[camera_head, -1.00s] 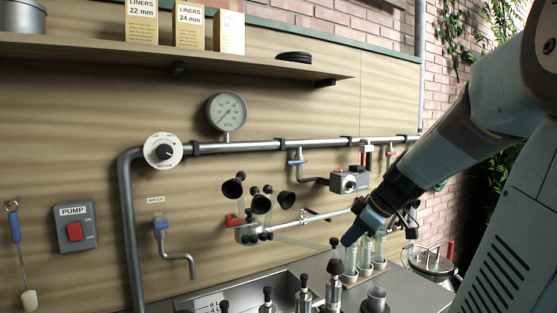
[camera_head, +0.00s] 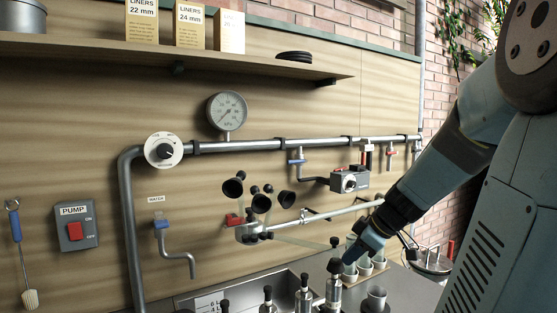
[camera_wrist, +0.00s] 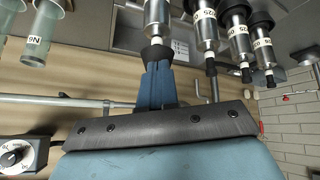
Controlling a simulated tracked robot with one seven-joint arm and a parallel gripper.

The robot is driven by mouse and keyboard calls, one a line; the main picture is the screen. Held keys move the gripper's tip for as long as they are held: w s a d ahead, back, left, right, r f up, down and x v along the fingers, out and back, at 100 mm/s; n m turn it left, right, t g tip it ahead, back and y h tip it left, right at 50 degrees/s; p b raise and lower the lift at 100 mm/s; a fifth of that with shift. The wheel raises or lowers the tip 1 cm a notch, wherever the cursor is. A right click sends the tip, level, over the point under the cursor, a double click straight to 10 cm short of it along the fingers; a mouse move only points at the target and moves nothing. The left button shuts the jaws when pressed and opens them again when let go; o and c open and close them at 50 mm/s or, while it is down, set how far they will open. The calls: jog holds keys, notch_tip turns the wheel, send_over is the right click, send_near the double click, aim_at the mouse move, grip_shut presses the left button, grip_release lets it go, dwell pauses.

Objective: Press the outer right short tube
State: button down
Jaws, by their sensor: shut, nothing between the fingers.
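Several steel cups with black short tubes on top stand in a row on the metal bench. The rightmost cup (camera_head: 333,290) has its black short tube (camera_head: 334,266) beside my gripper (camera_head: 349,260). In the wrist view, where the cups appear upside down, my shut blue fingertips (camera_wrist: 157,68) meet the end of this black tube (camera_wrist: 155,53); firm contact is hard to tell. The neighbouring cups (camera_wrist: 205,30) show to the right there, with their tubes clear of my fingers. My gripper holds nothing.
The claw with black funnels (camera_head: 250,230) and a horizontal pipe (camera_head: 345,211) are on the wall behind.

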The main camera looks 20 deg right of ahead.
jog(key=s+d+r, duration=0.5)
jog(key=s+r, duration=0.1)
jog(key=s, duration=0.3)
jog(key=shift+s+d+r, duration=0.25)
jog(key=shift+s+d, duration=0.1)
jog(key=shift+d, duration=0.05)
dwell(0.4)
jog(key=s+a+m+h, duration=0.2)
jog(key=a+m, duration=0.6)
jog(key=a, duration=1.5)
jog(key=shift+a+m+g+h, duration=0.15)
jog(key=shift+m+g+h, duration=0.15)
jog(key=shift+h, duration=0.6)
